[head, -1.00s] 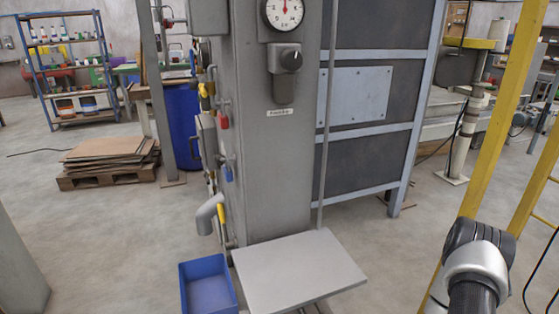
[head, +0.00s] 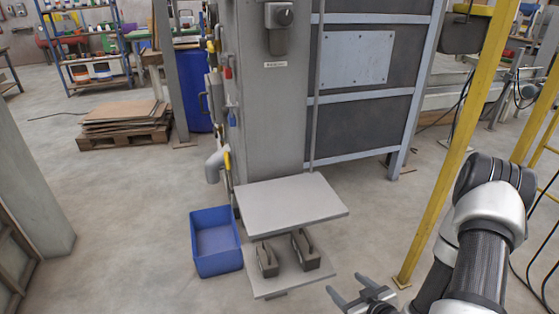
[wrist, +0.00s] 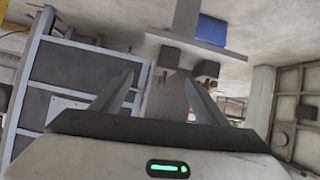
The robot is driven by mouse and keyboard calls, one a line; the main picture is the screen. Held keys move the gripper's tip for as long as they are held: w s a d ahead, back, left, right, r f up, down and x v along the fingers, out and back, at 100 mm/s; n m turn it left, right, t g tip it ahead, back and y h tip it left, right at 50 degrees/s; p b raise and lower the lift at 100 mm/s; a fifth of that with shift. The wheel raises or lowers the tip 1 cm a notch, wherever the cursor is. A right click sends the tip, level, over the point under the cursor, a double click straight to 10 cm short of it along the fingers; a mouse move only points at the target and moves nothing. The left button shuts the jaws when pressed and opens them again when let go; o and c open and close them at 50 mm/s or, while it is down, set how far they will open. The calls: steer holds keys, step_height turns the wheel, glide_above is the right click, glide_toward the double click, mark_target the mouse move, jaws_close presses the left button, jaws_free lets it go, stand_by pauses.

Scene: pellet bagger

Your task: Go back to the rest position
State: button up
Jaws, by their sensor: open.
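My gripper (head: 347,286) is at the bottom of the head view, right of the lower shelf. Its two fingers are apart with nothing between them. It hangs clear of the shelf and of the machine. In the wrist view my gripper (wrist: 158,78) also shows spread, empty fingers, with the machine beyond them and the picture turned over. My arm runs along the lower right of the head view, in front of a yellow post.
The grey column (head: 275,100) carries an upper shelf (head: 290,202) and a lower shelf (head: 290,284) with two dark handled weights (head: 267,260). A blue bin (head: 215,240) stands on the floor. A yellow post (head: 465,140) rises close to my arm. Floor at left is open.

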steer(key=w+d+r+g+h, duration=0.2)
steer(key=d+r, duration=0.1)
steer(key=r, duration=0.7)
steer(key=w+d+r+g+h, duration=0.1)
steer(key=w+d+r+h, duration=0.15)
steer(key=r, duration=0.75)
steer(key=s+a+r+m+g, duration=0.1)
steer(key=s+a+r+m, duration=0.1)
steer(key=s+r, duration=0.35)
steer(key=s+a+r+m+g, duration=0.1)
steer(key=s+a+r, duration=0.15)
steer(key=r, duration=0.55)
steer(key=s+a+r+m, duration=0.1)
steer(key=s+a+r, duration=0.2)
steer(key=s, duration=0.4)
steer(key=s+a+r+m, duration=0.1)
steer(key=s+a+r, duration=0.2)
steer(key=s, duration=0.4)
step_height(320, 180, up, 22)
steer(key=p, duration=2.2)
steer(key=shift+a+g+y, duration=0.2)
steer(key=shift+g+y, duration=0.15)
steer(key=shift+g, duration=0.05)
steer(key=shift+r, duration=0.1)
